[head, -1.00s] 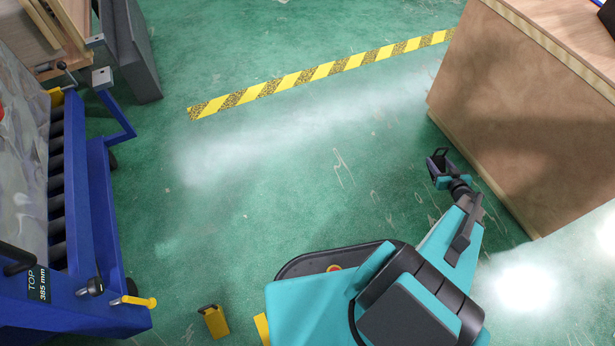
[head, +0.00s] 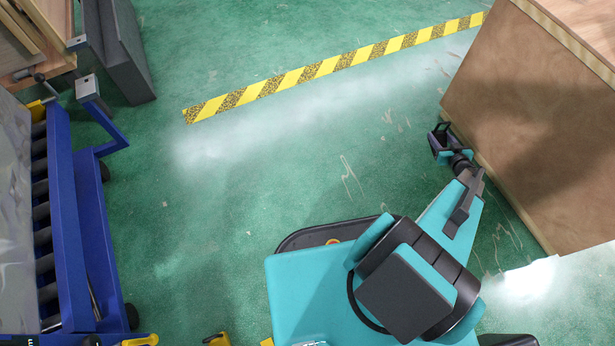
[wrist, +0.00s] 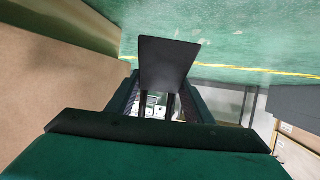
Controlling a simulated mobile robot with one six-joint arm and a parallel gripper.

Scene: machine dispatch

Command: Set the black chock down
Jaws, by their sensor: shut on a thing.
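The black chock (wrist: 168,62) is a flat, dark piece standing up between the fingers of my gripper (wrist: 162,100) in the wrist view. My gripper is shut on it and holds it. In the head view my gripper (head: 442,145) is at the end of my outstretched arm, over the green floor close to the wooden box's left side. The chock is small and dark there, and its outline is hard to tell from the fingers. I cannot tell its height above the floor.
A large wooden box (head: 540,130) stands at the right, close beside my arm. A blue roller cart (head: 85,240) stands at the left, with a dark grey panel (head: 125,60) behind it. Yellow-black tape (head: 330,68) crosses the floor. The green floor between is clear.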

